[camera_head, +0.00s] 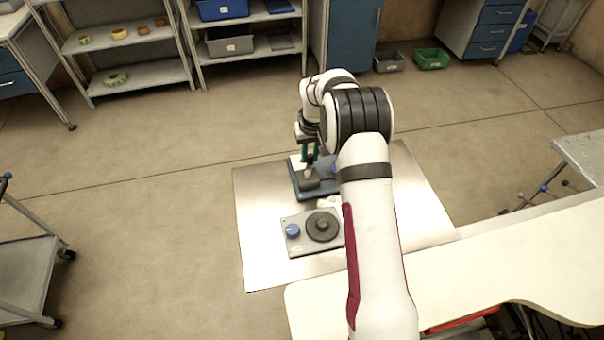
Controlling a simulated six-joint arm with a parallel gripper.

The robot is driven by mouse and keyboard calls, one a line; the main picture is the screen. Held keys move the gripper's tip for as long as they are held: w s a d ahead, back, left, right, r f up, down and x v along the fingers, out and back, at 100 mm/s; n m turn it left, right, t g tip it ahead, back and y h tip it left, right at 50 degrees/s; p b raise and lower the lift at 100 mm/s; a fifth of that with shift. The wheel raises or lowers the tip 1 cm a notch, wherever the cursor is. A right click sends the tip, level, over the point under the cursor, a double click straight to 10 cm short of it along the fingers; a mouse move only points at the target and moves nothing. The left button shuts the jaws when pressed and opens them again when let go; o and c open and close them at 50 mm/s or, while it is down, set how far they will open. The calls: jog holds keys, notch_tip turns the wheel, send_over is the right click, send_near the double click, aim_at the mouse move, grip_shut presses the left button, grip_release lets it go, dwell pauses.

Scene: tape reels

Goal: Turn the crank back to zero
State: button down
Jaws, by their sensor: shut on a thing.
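My gripper (309,160) points down at the far part of the metal sheet, with teal fingers. It is shut on a small grey upright piece, seemingly the crank handle (309,171), above a device with a blue base (297,189). A dark grey block sits on that base under the fingers. My arm hides the right part of this device, and the crank's angle and any zero mark are too small to tell.
Nearer on the metal sheet (262,270) stands a grey plate (305,248) with a blue knob (293,230) and a dark round reel (322,226). My arm covers its right side. The sheet's left part is clear. A white table (480,262) lies at the right.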

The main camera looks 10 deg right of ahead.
jog(key=shift+w+a, duration=0.1)
jog(key=shift+a, duration=0.45)
jog(key=shift+a, duration=0.65)
jog(key=shift+s+a, duration=0.1)
jog(key=shift+s, duration=0.1)
jog(key=shift+s+a, duration=0.15)
jog(key=shift+a, duration=0.1)
jog(key=shift+s+a, duration=0.2)
jog(key=shift+a, duration=0.05)
